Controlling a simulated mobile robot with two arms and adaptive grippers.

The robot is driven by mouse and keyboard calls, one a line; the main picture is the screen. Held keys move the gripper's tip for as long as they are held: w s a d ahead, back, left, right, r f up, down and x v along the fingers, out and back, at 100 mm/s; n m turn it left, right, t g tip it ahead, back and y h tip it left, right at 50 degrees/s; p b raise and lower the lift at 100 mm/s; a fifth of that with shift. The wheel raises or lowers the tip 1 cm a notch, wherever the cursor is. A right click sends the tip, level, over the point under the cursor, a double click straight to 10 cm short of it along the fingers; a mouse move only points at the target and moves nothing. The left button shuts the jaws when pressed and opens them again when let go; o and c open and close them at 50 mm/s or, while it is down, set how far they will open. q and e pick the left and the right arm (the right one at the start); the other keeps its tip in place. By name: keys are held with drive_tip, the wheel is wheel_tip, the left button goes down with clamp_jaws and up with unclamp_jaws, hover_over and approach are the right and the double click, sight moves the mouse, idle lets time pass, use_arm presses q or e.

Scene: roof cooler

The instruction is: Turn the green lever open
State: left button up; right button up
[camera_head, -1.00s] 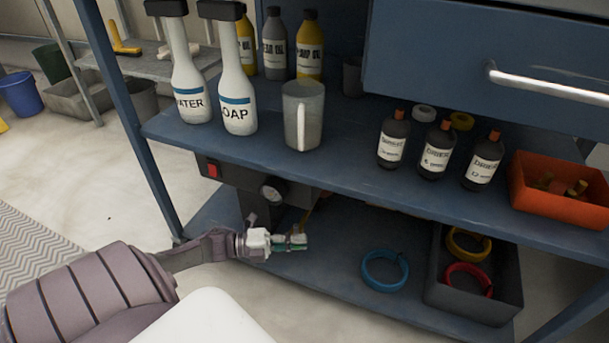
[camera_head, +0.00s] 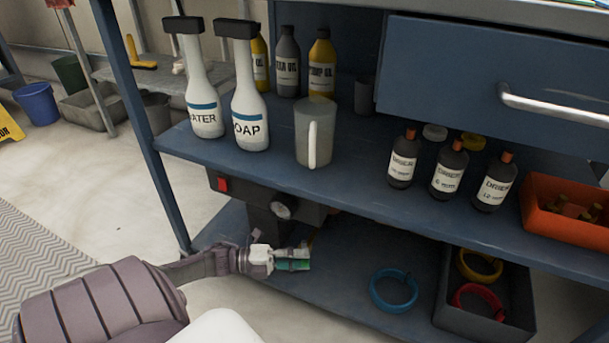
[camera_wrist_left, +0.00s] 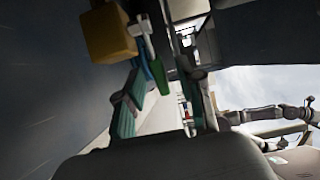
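The green lever (camera_wrist_left: 157,73) shows in the left wrist view, next to a yellow block (camera_wrist_left: 108,33) and a blue part (camera_wrist_left: 139,77). My left gripper (camera_wrist_left: 165,110) is open there, with one teal-padded finger to the left and the other to the right. The lever lies ahead of the gap between them; I cannot tell whether either finger touches it. In the head view my left gripper (camera_head: 292,260) is low under the middle shelf, below a dark unit (camera_head: 262,190) with a red switch and a round gauge (camera_head: 282,207). I cannot make out the lever in the head view.
The blue shelf (camera_head: 345,185) overhangs the gripper and carries bottles, a jug (camera_head: 315,135) and an orange bin (camera_head: 562,232). On the lower shelf, a blue ring (camera_head: 394,291) and a grey box (camera_head: 500,315) with rings lie to the right.

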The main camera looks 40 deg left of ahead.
use_arm(q)
drive_tip(key=v, duration=1)
drive_tip(key=shift+s+a, duration=0.25)
